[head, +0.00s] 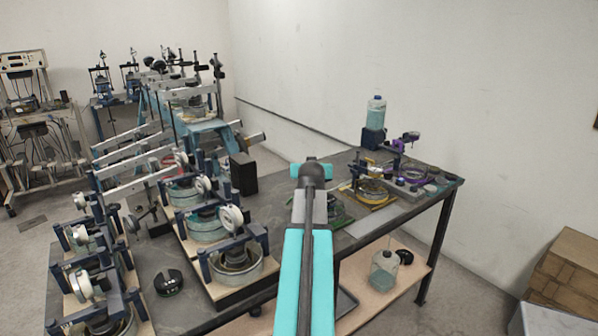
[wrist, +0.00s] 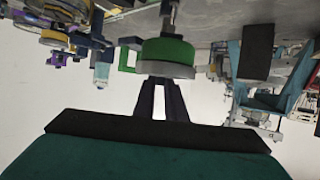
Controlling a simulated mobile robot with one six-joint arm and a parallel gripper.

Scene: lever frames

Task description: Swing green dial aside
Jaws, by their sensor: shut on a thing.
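The green dial (wrist: 168,50) shows in the wrist view as a round green body with a grey disc (wrist: 165,69) on the side facing me. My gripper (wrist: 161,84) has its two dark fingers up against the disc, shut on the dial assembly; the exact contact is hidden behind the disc. In the head view my turquoise arm reaches forward over the bench and hides the dial and my fingertips. Some green parts (head: 336,207) show just right of the arm.
The wrist view appears upside down. Several dial-gauge frames crowd the bench's left side, one with a round cell (head: 236,264). A yellow-based device (head: 372,195) and a bottle (head: 376,113) stand to the right. A black box (head: 243,174) stands left of my arm.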

